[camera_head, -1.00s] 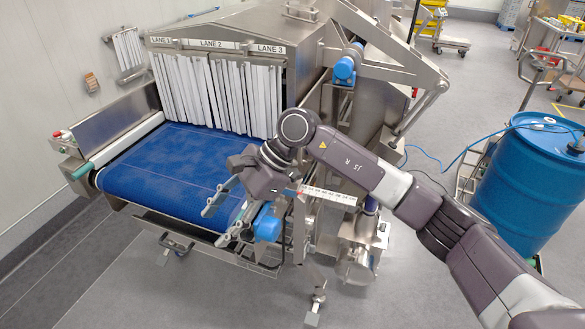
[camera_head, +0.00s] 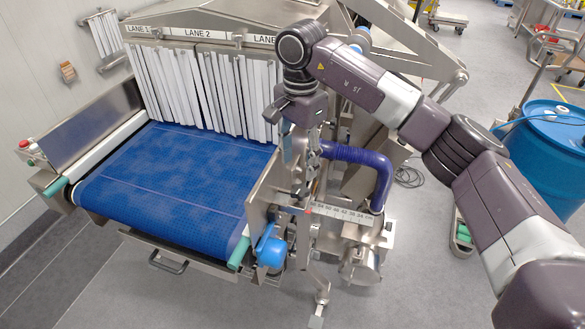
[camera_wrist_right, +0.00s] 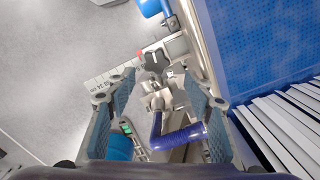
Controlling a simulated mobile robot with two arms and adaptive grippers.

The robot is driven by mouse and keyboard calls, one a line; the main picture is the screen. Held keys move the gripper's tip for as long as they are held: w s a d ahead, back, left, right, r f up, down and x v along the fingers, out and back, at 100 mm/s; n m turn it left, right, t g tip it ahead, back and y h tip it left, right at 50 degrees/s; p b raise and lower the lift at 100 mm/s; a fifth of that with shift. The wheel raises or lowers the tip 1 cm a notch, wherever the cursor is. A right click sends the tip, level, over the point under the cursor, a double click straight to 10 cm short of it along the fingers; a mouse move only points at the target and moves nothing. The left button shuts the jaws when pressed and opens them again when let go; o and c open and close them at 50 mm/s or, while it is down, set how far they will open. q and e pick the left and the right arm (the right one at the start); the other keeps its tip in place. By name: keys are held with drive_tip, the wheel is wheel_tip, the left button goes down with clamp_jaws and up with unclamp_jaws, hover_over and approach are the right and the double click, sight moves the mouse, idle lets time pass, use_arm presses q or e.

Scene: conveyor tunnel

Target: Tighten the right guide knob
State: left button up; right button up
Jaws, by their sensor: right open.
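The guide knob (camera_wrist_right: 154,61), a dark star-shaped knob, shows in the right wrist view on the metal bracket by the conveyor's side, beside the white ruled scale. My right gripper (camera_wrist_right: 158,82) is open, its two grey fingers apart on either side of the bracket, with the knob seen between and beyond the tips. Nothing is held. In the head view my right gripper (camera_head: 307,158) points down above the right side of the conveyor, over the scale (camera_head: 342,213); the knob is hard to make out there. My left gripper is not in view.
A purple hose (camera_head: 365,158) curves close to the right of the gripper. The blue belt (camera_head: 175,180) lies to the left, with white strip curtains (camera_head: 205,92) behind. A blue rounded part (camera_head: 270,250) sits below. A blue drum (camera_head: 545,150) stands at the right.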

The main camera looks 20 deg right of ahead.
sight(299, 189)
drive_tip(key=shift+w+d+f, duration=0.1)
drive_tip(key=shift+f, duration=0.1)
drive_tip(key=f, duration=0.1)
drive_tip(key=s+f+p, duration=0.1)
drive_tip(key=f+p, duration=0.1)
drive_tip(key=shift+s, duration=0.25)
drive_tip(key=f, duration=0.1)
drive_tip(key=f+p, duration=0.1)
drive_tip(key=f, duration=0.1)
drive_tip(key=shift+w+f+p, duration=0.2)
drive_tip(key=shift+w+p, duration=0.05)
drive_tip(key=shift+p, duration=0.1)
drive_tip(key=shift+w+f, duration=0.15)
drive_tip(key=shift+f, duration=0.2)
drive_tip(key=shift+r, duration=0.1)
